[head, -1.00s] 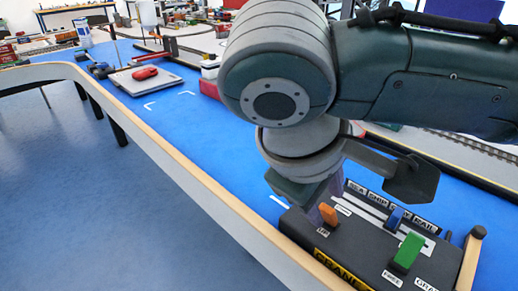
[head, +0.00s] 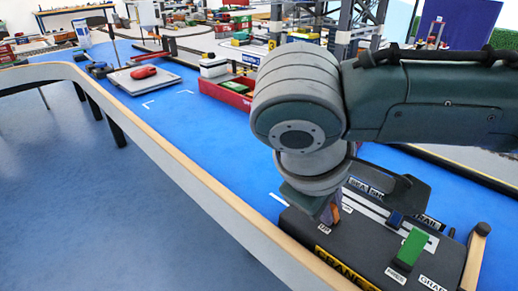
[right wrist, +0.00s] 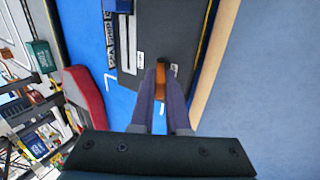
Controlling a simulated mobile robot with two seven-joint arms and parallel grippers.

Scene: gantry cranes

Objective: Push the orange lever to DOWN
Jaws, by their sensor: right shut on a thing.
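The dark control box (head: 345,250) stands at the table's front edge, with a green lever (head: 411,247) and a blue lever (head: 395,219) on top. The orange lever (head: 336,211) is at the box's left end, partly hidden by my right gripper (head: 327,213). In the right wrist view the orange lever (right wrist: 160,76) sits between the two fingers of my right gripper (right wrist: 161,82), which is shut on it. A small label lies on either side of the lever there; I cannot read them. My left gripper is not in view.
A red tray (head: 228,93) with blocks lies further back on the blue table (head: 215,125). A pale board (head: 142,83) with a red object is at the left. The wooden table edge (head: 180,160) runs along the front. My right forearm hides part of the back.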

